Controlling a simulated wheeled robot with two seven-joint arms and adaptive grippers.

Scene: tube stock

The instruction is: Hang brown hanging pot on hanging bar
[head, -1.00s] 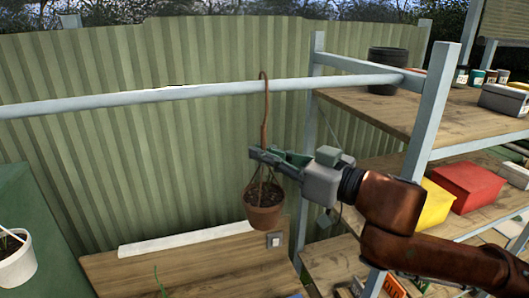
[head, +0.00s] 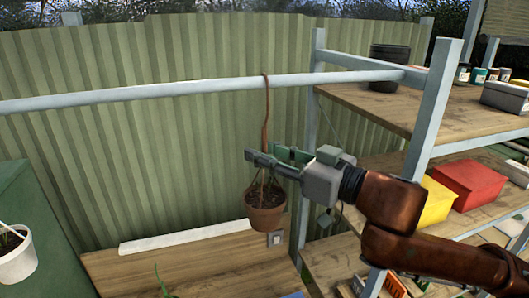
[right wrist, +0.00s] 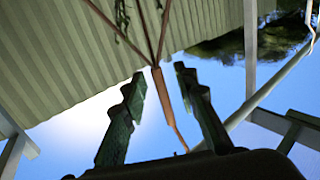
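The brown hanging pot (head: 266,219) hangs upright on its cords, with a long brown hook strap (head: 265,115) rising above it. The top of the strap lies over the pale horizontal hanging bar (head: 150,95). My right gripper (head: 258,162) is just above the pot, below the bar, with its fingers spread around the lower strap. In the right wrist view the strap (right wrist: 172,104) runs between the two green fingers (right wrist: 160,75), with gaps showing on both sides. My left gripper is not in view.
A metal shelf frame (head: 436,95) stands right, holding a black pot (head: 388,68), a yellow bin (head: 436,203) and a red bin (head: 468,184). A white pot (head: 17,262) is at the left edge. A wooden bench (head: 190,268) lies below; the bar's left stretch is clear.

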